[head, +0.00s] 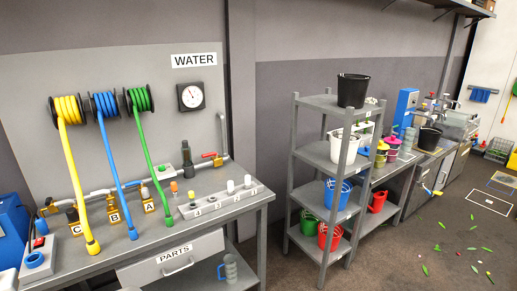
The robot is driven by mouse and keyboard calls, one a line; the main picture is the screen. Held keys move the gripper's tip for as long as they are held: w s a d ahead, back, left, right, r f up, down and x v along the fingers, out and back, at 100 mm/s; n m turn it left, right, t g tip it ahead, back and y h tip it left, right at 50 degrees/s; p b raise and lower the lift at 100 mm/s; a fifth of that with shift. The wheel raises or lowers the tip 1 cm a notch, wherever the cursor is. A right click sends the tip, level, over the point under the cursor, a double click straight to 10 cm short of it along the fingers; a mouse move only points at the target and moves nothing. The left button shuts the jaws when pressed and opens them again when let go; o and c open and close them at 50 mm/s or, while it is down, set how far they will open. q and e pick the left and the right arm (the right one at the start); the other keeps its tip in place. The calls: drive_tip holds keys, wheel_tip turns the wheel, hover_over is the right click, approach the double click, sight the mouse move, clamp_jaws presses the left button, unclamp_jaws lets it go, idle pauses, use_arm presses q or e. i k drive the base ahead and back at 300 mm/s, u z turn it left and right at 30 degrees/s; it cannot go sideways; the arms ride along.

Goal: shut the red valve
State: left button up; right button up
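A small red valve handle (209,155) sits on the grey pipe (205,166) at the right end of the water bench, near where the pipe turns upward. The handle looks roughly in line with the horizontal pipe, but it is too small to tell its exact angle. Neither of my grippers shows in the head view, so nothing of mine is seen touching the valve.
The bench (215,220) carries yellow, blue and green hoses, a yellow hose end (92,246) and a row of small fittings. A pressure gauge (190,97) hangs above. A grey shelf (320,170) with buckets stands right. Leaves litter the floor farther right.

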sight(212, 153)
drive_tip(key=z, duration=0.2)
drive_tip(key=i, duration=0.9)
drive_tip(key=u, duration=0.5)
drive_tip(key=i, duration=0.45)
drive_tip(key=u, duration=0.4)
